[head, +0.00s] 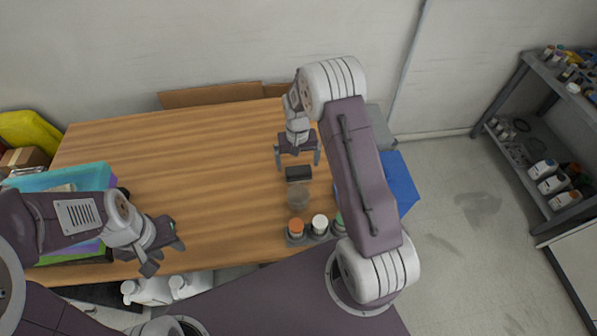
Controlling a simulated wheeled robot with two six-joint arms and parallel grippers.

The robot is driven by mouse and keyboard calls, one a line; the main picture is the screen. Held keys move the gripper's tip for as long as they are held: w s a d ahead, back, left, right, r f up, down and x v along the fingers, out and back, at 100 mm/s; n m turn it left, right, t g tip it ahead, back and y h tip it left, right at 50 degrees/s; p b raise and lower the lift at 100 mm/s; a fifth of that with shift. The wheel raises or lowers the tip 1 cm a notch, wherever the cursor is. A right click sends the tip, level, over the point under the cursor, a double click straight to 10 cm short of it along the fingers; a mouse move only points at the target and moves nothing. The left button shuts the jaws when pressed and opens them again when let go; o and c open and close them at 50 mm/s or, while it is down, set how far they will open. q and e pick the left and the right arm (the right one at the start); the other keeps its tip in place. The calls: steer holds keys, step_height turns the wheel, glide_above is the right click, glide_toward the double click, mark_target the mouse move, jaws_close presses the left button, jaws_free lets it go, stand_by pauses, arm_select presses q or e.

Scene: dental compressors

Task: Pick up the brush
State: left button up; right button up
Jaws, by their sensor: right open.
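A small dark block (298,173), which may be the brush, lies on the wooden table (200,150) right of its middle. It is too small to make out bristles or a handle. My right gripper (298,164) is open and empty, just behind the block, its two fingers spread to either side and pointing toward it. I cannot tell whether they touch it. My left gripper (167,256) is open and empty over the table's front left part, far from the block.
A brownish round jar-like thing (298,196) stands just in front of the block. A grey holder with orange-capped (296,227) and white-capped (319,222) bottles is at the front edge. A blue bin (399,183) is partly behind my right arm. The table's middle is clear.

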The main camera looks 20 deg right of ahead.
mark_target(299, 169)
steer(key=f, duration=0.2)
steer(key=f+p, duration=0.1)
steer(key=shift+s+f, duration=0.35)
steer(key=shift+f, duration=0.05)
steer(key=shift+s+f, duration=0.15)
steer(key=shift+f, duration=0.05)
steer(key=shift+d+f, duration=0.1)
steer(key=shift+w, duration=0.2)
steer(key=shift+w+f, duration=0.1)
steer(key=c, duration=1.3)
steer(key=shift+c, duration=0.2)
step_height(299, 169, up, 10)
steer(key=shift+b, duration=0.65)
